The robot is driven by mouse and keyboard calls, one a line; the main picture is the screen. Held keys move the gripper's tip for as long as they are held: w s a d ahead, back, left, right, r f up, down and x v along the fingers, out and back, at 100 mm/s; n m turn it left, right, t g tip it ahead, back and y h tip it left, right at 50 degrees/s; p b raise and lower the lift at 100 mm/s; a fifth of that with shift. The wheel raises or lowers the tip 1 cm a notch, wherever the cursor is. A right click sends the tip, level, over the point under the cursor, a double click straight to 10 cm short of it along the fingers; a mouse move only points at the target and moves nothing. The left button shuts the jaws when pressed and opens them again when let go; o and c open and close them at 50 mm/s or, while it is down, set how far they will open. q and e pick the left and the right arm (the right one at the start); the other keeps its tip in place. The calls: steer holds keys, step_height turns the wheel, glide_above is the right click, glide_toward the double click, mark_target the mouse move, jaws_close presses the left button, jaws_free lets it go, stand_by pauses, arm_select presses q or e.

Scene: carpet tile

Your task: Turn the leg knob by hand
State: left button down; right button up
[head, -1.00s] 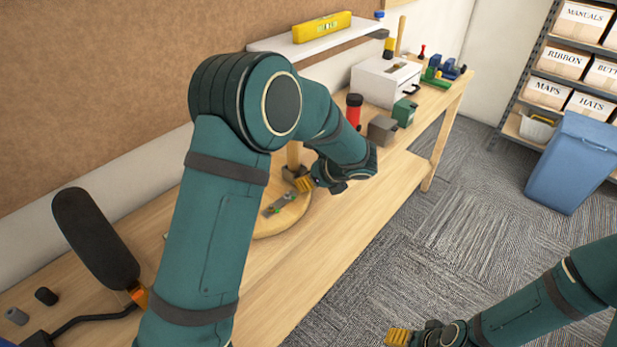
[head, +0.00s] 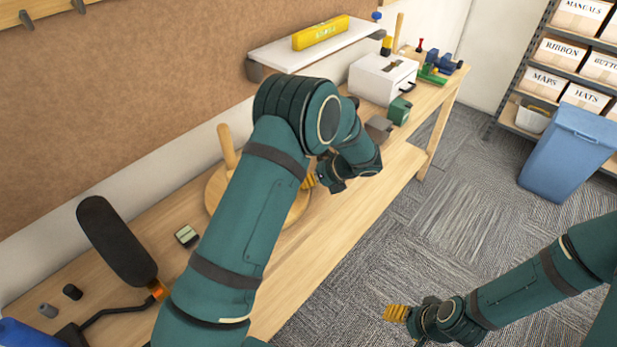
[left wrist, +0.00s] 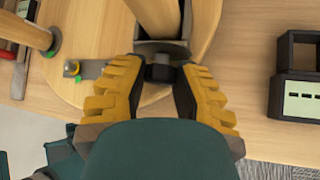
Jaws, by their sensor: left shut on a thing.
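A round wooden disc (head: 214,200) lies on the workbench with an upright wooden leg (head: 228,148) on it; my left arm covers much of it. In the left wrist view the disc (left wrist: 85,85) bears two legs, and one leg (left wrist: 152,14) stands in a grey bracket (left wrist: 160,48). A dark knob (left wrist: 160,72) sticks out from that bracket. My left gripper (head: 310,181) is shut on the knob, one yellow finger on each side, as the left wrist view (left wrist: 160,80) shows. My right gripper (head: 397,312) hangs over the carpet, its jaw opening unclear.
A black padded arm (head: 118,240) and a small box with a pale face (head: 187,236) are at the bench's left. A white drawer box (head: 382,80) and a green block (head: 399,110) stand farther along. A wall shelf (head: 300,52) holds a yellow level. The front bench strip is clear.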

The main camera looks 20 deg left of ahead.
arm_select(q)
steer(key=shift+s+f, duration=0.1)
steer(key=c, duration=0.7)
jaws_free()
steer(key=shift+a, duration=0.1)
steer(key=shift+o, duration=0.2)
steer(key=v, duration=1.2)
